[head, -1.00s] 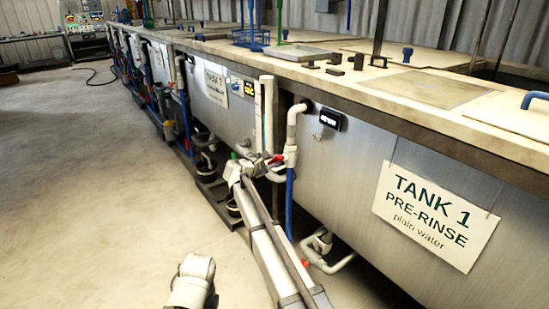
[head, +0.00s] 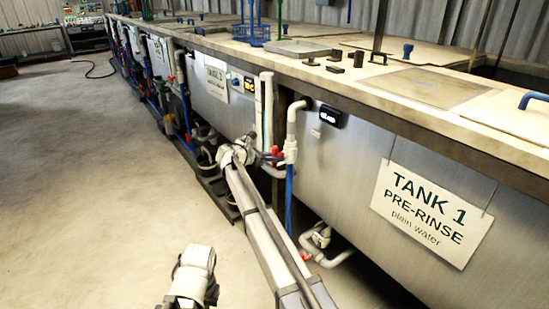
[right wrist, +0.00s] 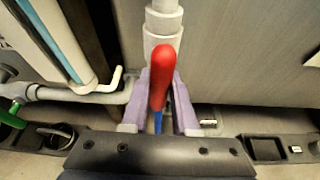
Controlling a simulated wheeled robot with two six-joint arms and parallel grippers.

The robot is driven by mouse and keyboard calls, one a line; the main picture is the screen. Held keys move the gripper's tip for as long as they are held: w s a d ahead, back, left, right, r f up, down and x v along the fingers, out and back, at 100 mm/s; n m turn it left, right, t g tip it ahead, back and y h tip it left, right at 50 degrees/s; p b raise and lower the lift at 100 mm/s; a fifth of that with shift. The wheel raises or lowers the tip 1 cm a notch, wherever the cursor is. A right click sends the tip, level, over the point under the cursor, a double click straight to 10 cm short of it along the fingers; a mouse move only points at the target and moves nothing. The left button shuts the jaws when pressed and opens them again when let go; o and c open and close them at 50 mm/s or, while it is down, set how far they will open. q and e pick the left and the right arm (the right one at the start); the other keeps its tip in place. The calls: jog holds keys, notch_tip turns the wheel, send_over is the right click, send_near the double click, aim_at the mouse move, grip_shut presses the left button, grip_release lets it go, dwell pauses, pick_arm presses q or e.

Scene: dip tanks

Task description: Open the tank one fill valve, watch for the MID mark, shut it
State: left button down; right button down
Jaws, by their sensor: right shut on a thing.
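The red valve handle (right wrist: 162,80) stands between the two pale purple fingers of my right gripper (right wrist: 160,103) in the right wrist view, and the gripper is shut on it. In the head view the right gripper (head: 258,156) is at the pipework on the tank front, beside the red handle (head: 275,151). Tank one (head: 350,165) carries the sign "TANK 1 PRE-RINSE plain water" (head: 431,214). A small black display (head: 331,116) is on its front; its digits are too small to read. No MID mark is legible.
A white vertical tube (head: 266,105) stands left of the valve pipe (head: 292,125). A blue pipe (head: 289,190) runs down below the valve. A green handle (right wrist: 12,115) is at the left of the right wrist view. The floor (head: 90,190) on the left is clear.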

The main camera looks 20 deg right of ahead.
jog(key=shift+s, duration=0.1)
dwell(0.4)
jog(key=c, duration=0.7)
grip_release()
jog(key=p+v, duration=0.3)
jog(key=v, duration=0.4)
jog(key=shift+a+r, duration=0.1)
jog(key=shift+a, duration=0.3)
